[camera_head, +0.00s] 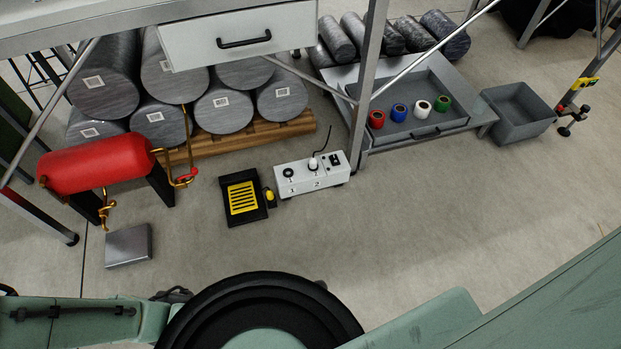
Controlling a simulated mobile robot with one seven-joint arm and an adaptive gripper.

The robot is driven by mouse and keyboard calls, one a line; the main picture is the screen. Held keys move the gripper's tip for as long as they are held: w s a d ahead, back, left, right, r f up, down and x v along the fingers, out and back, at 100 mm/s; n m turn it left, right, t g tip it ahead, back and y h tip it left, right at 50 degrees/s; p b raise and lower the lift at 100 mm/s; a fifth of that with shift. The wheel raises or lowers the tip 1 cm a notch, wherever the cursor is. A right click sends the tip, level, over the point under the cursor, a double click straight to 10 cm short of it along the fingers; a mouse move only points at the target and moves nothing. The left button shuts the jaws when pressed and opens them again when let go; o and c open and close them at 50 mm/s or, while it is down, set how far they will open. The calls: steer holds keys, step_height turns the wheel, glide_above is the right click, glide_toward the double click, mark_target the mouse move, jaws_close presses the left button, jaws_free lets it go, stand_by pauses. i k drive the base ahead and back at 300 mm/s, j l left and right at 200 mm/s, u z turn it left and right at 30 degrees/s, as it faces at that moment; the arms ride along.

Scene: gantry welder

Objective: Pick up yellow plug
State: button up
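The yellow plug (270,194) seems to be the small yellow piece with a dark part on the floor, close to the right side of a black foot pedal (228,215) with a yellow grille (243,197). A white power box (312,177) stands just right of it, marked 1 and 2. A white plug with a dark cord (314,163) sits on top of this box, and a dark round socket shows at its left. Parts of my green arm fill the bottom of the view. I cannot make out my gripper's fingers.
A red tank (95,163) and a grey metal block (128,245) are at the left. Grey rolls lie on a wooden pallet (240,139) behind. A drawer with coloured spools (425,119) and a grey bin (518,112) are at the right.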

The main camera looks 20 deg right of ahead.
mark_target(270, 194)
steer(key=i+z, duration=0.4)
steer(key=i, duration=0.2)
steer(key=i+j+z, duration=0.1)
steer(key=i+z, duration=0.25)
steer(key=i, duration=0.25)
